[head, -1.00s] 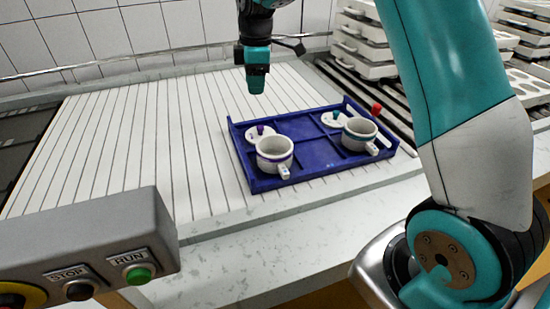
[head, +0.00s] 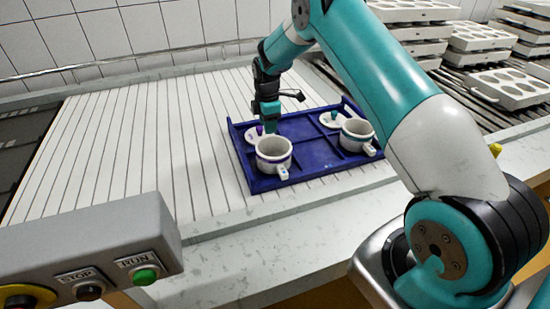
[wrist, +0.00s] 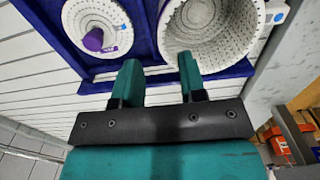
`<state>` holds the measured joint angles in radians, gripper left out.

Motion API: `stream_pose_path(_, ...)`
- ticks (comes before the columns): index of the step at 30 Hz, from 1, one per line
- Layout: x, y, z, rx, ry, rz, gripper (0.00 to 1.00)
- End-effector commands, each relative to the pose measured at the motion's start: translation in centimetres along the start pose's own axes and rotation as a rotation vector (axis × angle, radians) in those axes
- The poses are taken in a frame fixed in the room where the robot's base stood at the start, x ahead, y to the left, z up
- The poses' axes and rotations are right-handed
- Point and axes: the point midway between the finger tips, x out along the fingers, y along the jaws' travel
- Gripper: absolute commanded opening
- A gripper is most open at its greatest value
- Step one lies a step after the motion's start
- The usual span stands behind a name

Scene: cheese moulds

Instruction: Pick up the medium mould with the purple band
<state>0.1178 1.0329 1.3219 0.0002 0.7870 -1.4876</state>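The mould with the purple band (head: 273,158) is a white cup with a handle, standing in the front left of the blue tray (head: 318,153). In the wrist view, its perforated inside (wrist: 212,25) faces me at the top right. My gripper (head: 269,131) is low over its back rim. In the wrist view, my gripper (wrist: 158,72) is open, with the right finger overlapping the mould's edge and the left finger outside it. I cannot tell whether either finger touches. A white lid with a purple knob (wrist: 95,38) lies just left of the mould.
A second white mould with a teal band (head: 357,136) and a lid with a teal knob (head: 333,120) are in the tray's right part. White slats (head: 150,150) lie clear to the left. A grey STOP/RUN control box (head: 90,255) is at front left. White mould plates (head: 510,88) stand at the back right.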

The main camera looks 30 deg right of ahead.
Motion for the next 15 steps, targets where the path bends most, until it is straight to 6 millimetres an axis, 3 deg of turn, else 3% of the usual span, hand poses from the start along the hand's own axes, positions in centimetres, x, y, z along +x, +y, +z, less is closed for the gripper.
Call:
stream_pose_path(9, 4.0, -0.2, 0.0, 0.0, 0.0, -0.002, 0.38)
stream_pose_path(15, 5.3, -0.2, 0.0, 0.0, 0.0, 0.001, 0.38)
